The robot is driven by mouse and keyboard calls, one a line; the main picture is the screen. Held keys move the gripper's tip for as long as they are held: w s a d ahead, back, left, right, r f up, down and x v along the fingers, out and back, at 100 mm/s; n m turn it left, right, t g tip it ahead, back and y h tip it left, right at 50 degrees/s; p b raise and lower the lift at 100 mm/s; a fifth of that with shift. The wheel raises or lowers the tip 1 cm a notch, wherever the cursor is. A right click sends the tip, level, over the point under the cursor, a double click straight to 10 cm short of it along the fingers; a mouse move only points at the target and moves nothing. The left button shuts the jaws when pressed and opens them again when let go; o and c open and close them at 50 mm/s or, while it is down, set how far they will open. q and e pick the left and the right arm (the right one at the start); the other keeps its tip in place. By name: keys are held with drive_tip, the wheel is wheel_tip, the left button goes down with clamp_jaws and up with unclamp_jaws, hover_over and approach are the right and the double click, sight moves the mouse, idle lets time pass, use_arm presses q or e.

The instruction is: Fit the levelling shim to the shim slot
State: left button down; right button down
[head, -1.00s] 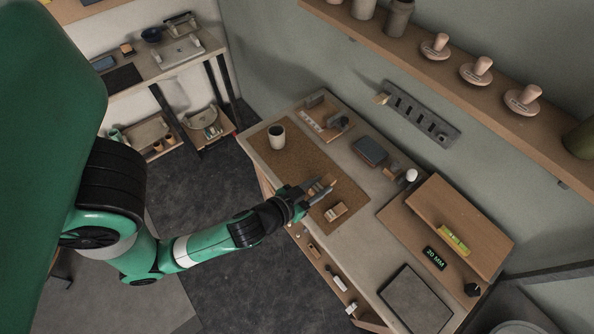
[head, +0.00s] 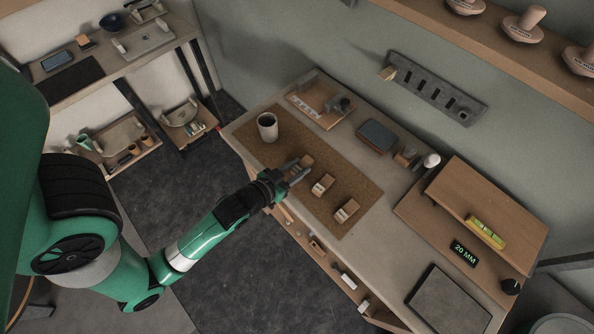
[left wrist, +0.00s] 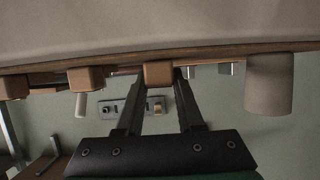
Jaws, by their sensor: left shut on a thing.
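My left gripper (head: 296,171) is over the brown cork mat (head: 356,181). It is shut on a small wooden block (head: 306,161), which also shows between the two fingers in the left wrist view (left wrist: 158,72). The block looks to be at or near mat level. Two similar wooden blocks, a middle one (head: 323,184) and a front one (head: 347,210), lie in a row beside it. I cannot tell their thicknesses. A wooden board (head: 493,200) with a yellow-green level vial (head: 487,232) stands at right by a display (head: 464,253) reading 20 MM. No shim slot is clearly visible. My right gripper is not in view.
A pale cup (head: 267,126) stands on the mat's far left part, near my left gripper. A dark grey box (head: 376,136) and a small white-topped item (head: 431,160) are behind the mat. A dark flat plate (head: 447,301) lies at front right. A slotted rack (head: 436,88) hangs on the wall.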

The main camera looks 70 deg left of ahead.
use_arm(q)
drive_tip(key=shift+r, duration=0.1)
drive_tip(key=shift+f, duration=0.25)
drive_tip(key=c, duration=0.5)
unclamp_jaws()
drive_tip(key=shift+c, duration=0.2)
